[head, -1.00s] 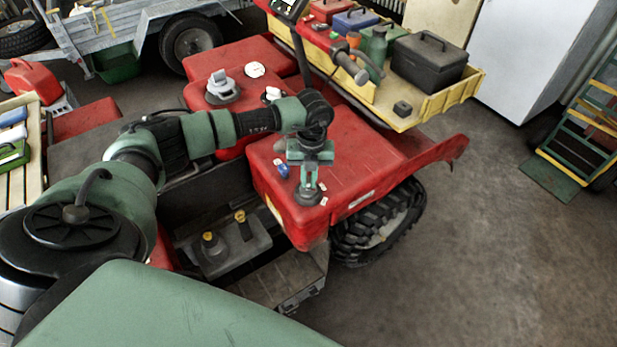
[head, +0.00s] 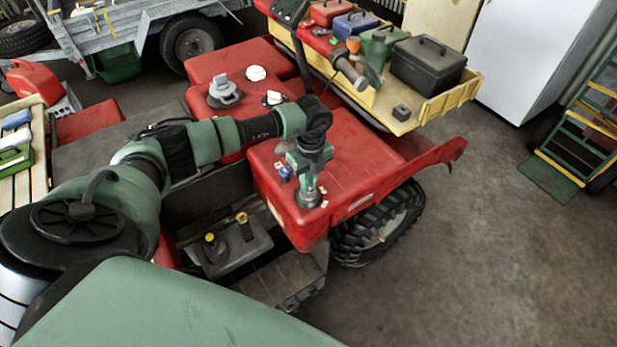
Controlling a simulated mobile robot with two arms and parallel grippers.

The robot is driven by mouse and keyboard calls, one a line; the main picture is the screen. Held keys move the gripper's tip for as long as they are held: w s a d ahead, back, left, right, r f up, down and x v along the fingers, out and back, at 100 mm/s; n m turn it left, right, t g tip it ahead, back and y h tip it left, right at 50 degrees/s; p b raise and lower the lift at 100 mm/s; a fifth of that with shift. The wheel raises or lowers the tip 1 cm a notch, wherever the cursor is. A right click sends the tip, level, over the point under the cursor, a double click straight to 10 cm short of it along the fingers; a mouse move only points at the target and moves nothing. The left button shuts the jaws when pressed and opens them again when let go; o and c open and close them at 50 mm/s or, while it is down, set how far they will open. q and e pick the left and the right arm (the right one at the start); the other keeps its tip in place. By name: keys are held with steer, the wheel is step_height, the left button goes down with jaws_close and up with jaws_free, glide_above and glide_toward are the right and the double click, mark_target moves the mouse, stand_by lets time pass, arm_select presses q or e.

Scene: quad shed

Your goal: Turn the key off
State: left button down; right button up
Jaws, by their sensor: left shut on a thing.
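My left gripper (head: 309,188) points down at the near right corner of the red quad body (head: 345,165). It is shut on the key, which is mostly hidden between the fingers. A round dark key switch (head: 309,200) shows just below the fingertips, set in the red panel. The key's exact angle cannot be told. My right gripper is not in view.
A small blue switch (head: 284,172) sits just left of the gripper. Grey (head: 223,92) and white caps stand on the red body behind. A yellow rack (head: 425,112) with a black toolbox (head: 429,64) and bottles is at the back right.

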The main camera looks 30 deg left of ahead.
arm_select(q)
steer(key=c, duration=1.5)
jaws_free()
step_height(320, 180, up, 8)
steer(key=p, duration=0.6)
steer(key=shift+r, duration=0.1)
steer(key=shift+d, duration=0.15)
